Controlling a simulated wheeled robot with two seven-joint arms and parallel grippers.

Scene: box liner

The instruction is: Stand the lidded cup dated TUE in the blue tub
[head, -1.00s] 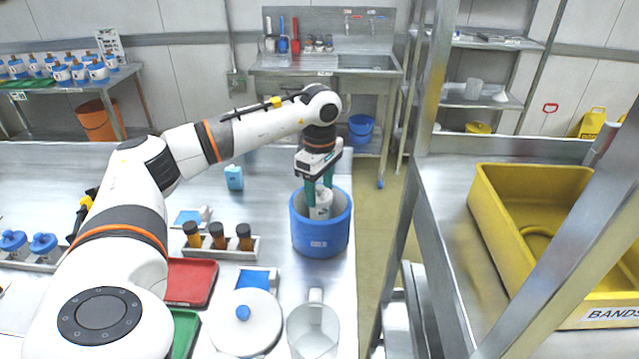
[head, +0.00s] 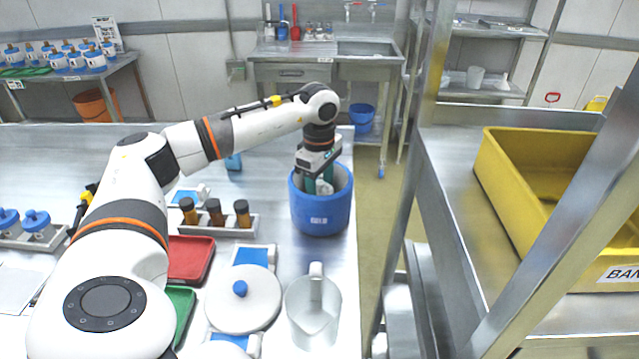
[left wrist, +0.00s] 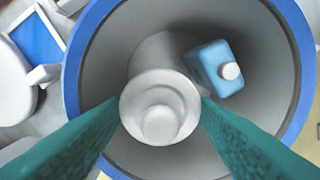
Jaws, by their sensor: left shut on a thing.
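The blue tub (head: 322,218) stands near the right edge of the steel table. My left gripper (head: 318,184) points down into it, shut on a white lidded cup (head: 326,187). In the left wrist view the cup (left wrist: 160,108) is between the green fingers (left wrist: 160,112), lid towards the camera, inside the tub's blue rim (left wrist: 72,75). I cannot read a date on it, and whether its base touches the tub floor is hidden. My right gripper is not in view.
A light blue capped carton (left wrist: 215,68) is in the tub beside the cup. A rack of brown bottles (head: 215,220), a white round lid (head: 243,298) and a clear jug (head: 313,305) stand nearby. A steel frame (head: 400,190) rises to the right.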

